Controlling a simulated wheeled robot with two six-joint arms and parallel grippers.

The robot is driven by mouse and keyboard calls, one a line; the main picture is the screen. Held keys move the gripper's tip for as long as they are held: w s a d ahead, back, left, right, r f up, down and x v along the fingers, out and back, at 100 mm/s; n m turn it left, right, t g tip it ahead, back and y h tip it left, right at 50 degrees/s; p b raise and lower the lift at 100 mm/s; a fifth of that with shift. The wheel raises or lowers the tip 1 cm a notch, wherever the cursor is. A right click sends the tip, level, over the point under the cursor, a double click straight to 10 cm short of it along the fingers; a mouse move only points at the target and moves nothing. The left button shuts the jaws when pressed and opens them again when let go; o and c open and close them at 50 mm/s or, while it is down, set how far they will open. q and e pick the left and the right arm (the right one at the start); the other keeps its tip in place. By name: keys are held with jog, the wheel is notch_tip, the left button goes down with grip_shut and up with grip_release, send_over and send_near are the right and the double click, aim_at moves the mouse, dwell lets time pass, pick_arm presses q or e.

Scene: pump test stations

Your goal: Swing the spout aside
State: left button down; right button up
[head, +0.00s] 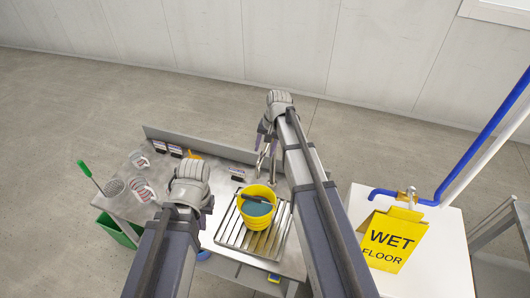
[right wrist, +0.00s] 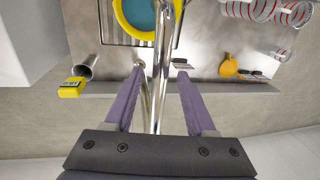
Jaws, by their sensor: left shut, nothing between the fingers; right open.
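The chrome spout (head: 273,168) rises at the back of the metal bench, beside my right gripper. In the right wrist view the spout (right wrist: 166,60) runs as a shiny tube between the purple fingers of my right gripper (right wrist: 160,72), which are apart, with space on both sides. Its far end reaches over the yellow bucket (right wrist: 122,28). In the head view my right gripper (head: 266,138) points down at the spout, partly hidden by its own arm. My left gripper (head: 207,208) is shut and empty, left of the bucket (head: 257,222).
The bucket holds blue-green liquid and stands on a slatted drain grate (head: 232,238). A yellow wet floor sign (head: 390,240) stands on a white surface at the right, near a blue pipe (head: 455,180).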

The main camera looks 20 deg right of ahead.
grip_shut()
dwell(0.4)
dwell(1.0)
